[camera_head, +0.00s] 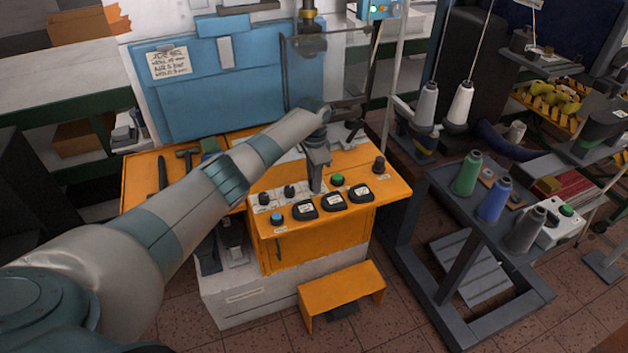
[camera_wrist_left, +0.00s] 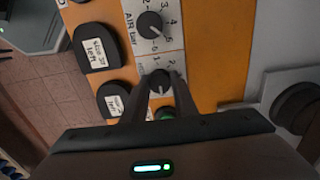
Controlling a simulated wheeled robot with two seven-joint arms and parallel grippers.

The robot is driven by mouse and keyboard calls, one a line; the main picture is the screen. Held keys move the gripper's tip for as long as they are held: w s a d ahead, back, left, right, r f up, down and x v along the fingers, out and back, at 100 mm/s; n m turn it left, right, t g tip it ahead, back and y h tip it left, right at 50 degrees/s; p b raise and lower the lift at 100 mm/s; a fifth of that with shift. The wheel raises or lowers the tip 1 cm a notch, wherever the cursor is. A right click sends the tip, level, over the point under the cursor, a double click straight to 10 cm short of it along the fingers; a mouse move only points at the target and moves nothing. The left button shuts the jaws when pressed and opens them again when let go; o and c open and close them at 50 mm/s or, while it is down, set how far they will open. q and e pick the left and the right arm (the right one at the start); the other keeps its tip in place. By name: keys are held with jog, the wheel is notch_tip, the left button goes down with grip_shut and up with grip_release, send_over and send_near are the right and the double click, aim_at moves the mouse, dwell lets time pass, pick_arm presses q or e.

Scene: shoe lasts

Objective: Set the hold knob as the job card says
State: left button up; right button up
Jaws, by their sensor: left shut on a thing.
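The job card (camera_head: 170,62) hangs on the blue panel; its handwritten lines are too small to read surely. My left gripper (camera_head: 318,188) points down at the orange console (camera_head: 312,243). In the left wrist view the left gripper (camera_wrist_left: 159,84) is shut on a small black knob (camera_wrist_left: 160,80), with a finger on either side. Digits 1 and 2 show beside this knob; its name and the rest of its scale are hidden, and its exact setting is unclear. The AIR bar knob (camera_wrist_left: 151,25) is beside it, apart from the fingers. My right gripper is not in view.
Black labelled pads (camera_head: 334,201), a blue button (camera_head: 277,218) and a green button (camera_head: 338,180) are close around the gripper. A dark post-like knob (camera_head: 379,165) is at the console's right. A rack with thread cones (camera_head: 493,200) stands at the right.

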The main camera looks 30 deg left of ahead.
pick_arm(q)
jog(key=shift+r, duration=0.1)
jog(key=o, duration=1)
jog(key=shift+o, duration=0.2)
notch_tip(320, 180, up, 17)
jog(key=b, duration=0.4)
jog(key=shift+r, duration=0.2)
